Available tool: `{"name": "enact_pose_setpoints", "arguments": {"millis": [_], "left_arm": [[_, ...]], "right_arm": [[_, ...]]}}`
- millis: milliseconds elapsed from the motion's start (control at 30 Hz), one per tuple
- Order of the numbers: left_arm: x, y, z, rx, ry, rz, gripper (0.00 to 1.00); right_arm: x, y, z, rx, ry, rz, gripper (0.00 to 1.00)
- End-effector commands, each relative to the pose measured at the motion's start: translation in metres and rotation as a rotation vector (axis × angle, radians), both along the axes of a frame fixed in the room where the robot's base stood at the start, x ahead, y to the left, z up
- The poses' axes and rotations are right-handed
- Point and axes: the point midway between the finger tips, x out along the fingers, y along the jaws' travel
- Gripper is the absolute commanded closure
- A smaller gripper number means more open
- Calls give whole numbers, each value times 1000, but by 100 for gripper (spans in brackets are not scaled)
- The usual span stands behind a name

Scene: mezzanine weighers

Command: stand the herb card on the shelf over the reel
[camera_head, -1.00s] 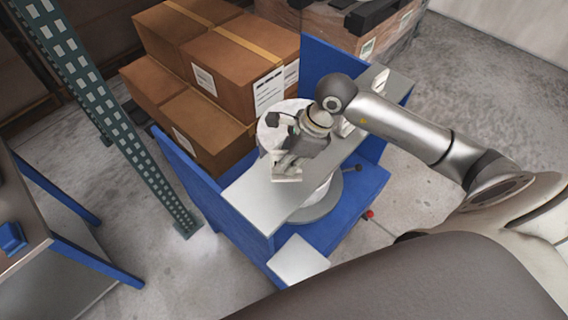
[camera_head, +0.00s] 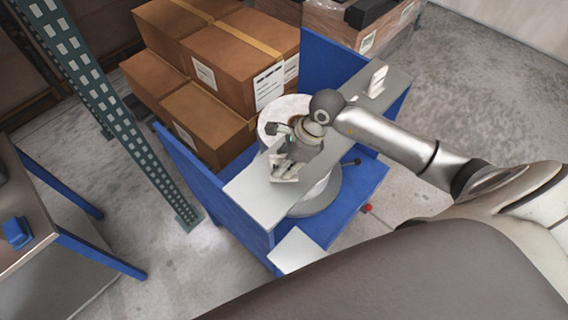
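A narrow pale shelf (camera_head: 245,188) spans the blue frame above the reel. The reel (camera_head: 318,208) is a white drum with a grey flange, partly hidden under the shelf. A small white upright piece (camera_head: 377,80) stands near the shelf's far right end; it may be the herb card, but no print is readable. My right gripper (camera_head: 281,170) is over the shelf's left half, pointing down and towards the near edge. Its pale fingers look apart, with no card visible between them. My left gripper is out of view.
Stacked cardboard boxes (camera_head: 232,62) stand behind the blue frame (camera_head: 205,185). A green perforated post (camera_head: 125,130) rises at the left, beside a table (camera_head: 25,215) with a blue item. A white plate (camera_head: 297,250) lies low at the front. The shelf's left end is bare.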

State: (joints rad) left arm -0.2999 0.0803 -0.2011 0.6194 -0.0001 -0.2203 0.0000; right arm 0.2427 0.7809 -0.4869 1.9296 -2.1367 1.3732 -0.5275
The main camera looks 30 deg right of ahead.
Motion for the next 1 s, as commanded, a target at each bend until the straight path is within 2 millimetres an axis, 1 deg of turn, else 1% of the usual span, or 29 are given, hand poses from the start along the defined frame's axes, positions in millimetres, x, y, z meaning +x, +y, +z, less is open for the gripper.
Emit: {"name": "enact_pose_setpoints", "arguments": {"millis": [33,67,333,467,500,567,900,1000], "left_arm": [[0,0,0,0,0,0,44],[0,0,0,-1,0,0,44],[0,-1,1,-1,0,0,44],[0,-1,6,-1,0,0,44],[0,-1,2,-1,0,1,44],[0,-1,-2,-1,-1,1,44],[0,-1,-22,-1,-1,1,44],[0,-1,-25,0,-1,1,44]], "right_arm": [[0,0,0,0,0,0,71],[0,0,0,0,0,0,68],[0,0,1,0,0,0,68],[0,0,6,1,0,-1,68],[0,-2,8,0,-3,0,68],[-1,-6,16,-2,-4,0,68],[-13,-31,82,-3,-6,0,68],[-16,-36,97,-3,-3,-1,68]]}}
